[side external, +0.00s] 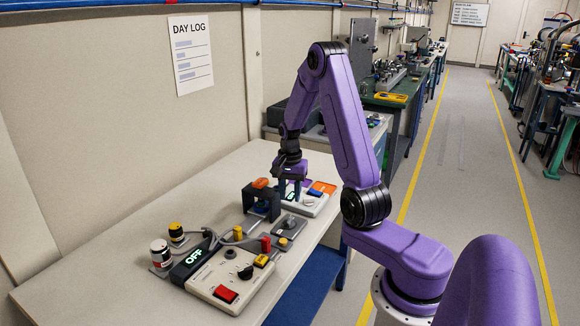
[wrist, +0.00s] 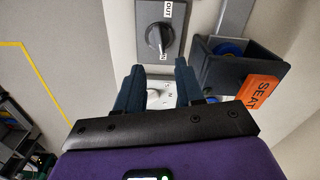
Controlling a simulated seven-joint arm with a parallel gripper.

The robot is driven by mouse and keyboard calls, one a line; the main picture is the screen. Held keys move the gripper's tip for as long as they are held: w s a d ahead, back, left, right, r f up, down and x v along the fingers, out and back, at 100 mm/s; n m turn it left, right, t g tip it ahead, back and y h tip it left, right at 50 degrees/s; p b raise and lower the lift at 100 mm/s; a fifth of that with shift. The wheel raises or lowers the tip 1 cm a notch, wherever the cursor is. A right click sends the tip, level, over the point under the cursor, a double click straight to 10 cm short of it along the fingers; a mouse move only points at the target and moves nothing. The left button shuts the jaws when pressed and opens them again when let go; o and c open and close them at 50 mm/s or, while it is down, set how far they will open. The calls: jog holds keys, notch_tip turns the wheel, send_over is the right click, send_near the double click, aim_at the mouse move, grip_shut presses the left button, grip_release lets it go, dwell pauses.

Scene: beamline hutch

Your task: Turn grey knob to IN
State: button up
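The grey knob (wrist: 159,37) sits on a dark grey plate (wrist: 181,20) at the top of the wrist view. OUT is printed at the plate's upper end and a partly hidden label, apparently IN, at its lower end. The knob's ridge runs roughly between the labels; I cannot tell for sure which end points. In the side view the knob (side external: 290,220) is small, in front of my gripper (side external: 290,190). In the wrist view my gripper (wrist: 158,90) is open. Its fingers are apart, short of the grey knob, with a pale dial (wrist: 158,97) showing between them.
A dark open box (wrist: 216,78) with an orange label stands right of the fingers in the wrist view, close by. In the side view, a white panel (side external: 212,279) with switches and a lit OFF display (side external: 194,257) lie nearer the camera. The table's left part is clear.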

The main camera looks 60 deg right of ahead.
notch_tip(320, 180, up, 9)
jog(key=shift+r, duration=0.2)
jog(key=shift+a, duration=0.1)
jog(key=s+a+r+n, duration=0.1)
jog(key=a+n, duration=0.5)
jog(key=a, duration=0.4)
jog(key=s+a+r+n, duration=0.1)
jog(key=s+a+n, duration=0.1)
jog(key=a+n, duration=0.65)
jog(key=s+a+n, duration=0.5)
jog(key=s+n, duration=0.1)
jog(key=s, duration=0.4)
jog(key=s+a+n, duration=0.5)
jog(key=s+n, duration=0.2)
jog(key=s, duration=0.3)
jog(key=shift+s, duration=0.2)
